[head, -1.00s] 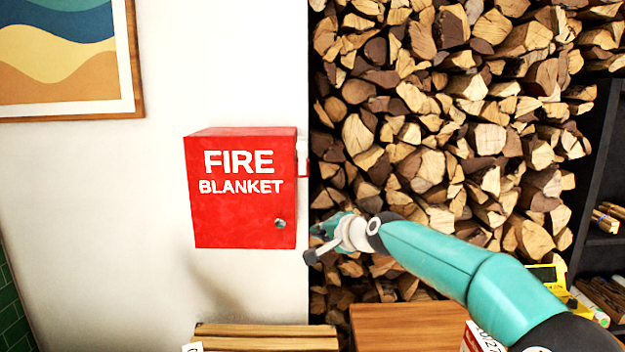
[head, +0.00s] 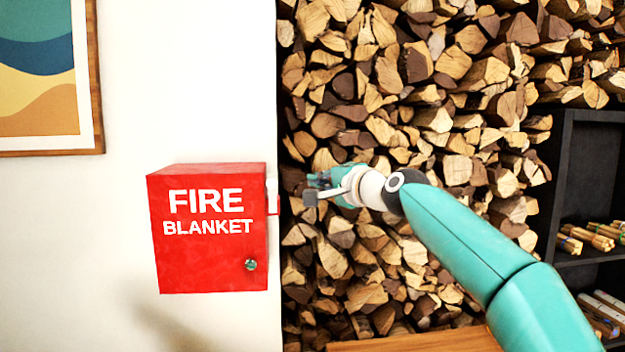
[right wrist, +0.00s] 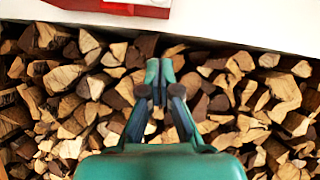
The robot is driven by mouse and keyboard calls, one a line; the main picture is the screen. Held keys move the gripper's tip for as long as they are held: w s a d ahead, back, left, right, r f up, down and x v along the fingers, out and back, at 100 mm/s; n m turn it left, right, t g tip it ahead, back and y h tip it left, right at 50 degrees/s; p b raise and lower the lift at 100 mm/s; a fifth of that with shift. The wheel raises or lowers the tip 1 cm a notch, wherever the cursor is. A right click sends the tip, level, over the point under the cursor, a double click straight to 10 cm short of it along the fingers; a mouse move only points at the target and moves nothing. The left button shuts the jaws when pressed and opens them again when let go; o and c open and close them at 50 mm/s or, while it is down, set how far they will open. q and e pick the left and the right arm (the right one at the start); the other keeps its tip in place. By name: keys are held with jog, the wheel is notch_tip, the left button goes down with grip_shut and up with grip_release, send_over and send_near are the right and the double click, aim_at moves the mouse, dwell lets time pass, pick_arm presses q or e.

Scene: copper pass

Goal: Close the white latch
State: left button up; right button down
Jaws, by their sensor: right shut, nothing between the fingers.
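The white latch (head: 272,190) shows as a small white part on the right side of the red fire blanket box (head: 208,228), with a thin red piece just below it. The box is mounted on the white wall and its front looks closed. I cannot tell the latch's exact position. My left gripper is not in view.
Stacked firewood (head: 420,120) fills the space behind my right gripper. A black shelf (head: 590,160) stands at the right. A framed picture (head: 40,75) hangs at upper left. A wooden surface (head: 420,342) shows at the bottom. The wall below the box is clear.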

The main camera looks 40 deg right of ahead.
aim_at(272, 195)
jog(key=w+a+f+p, duration=0.1)
jog(key=w+a+p, duration=0.2)
jog(key=w, duration=0.4)
jog(key=shift+a, duration=0.2)
jog(key=shift+d, duration=0.1)
dwell(0.4)
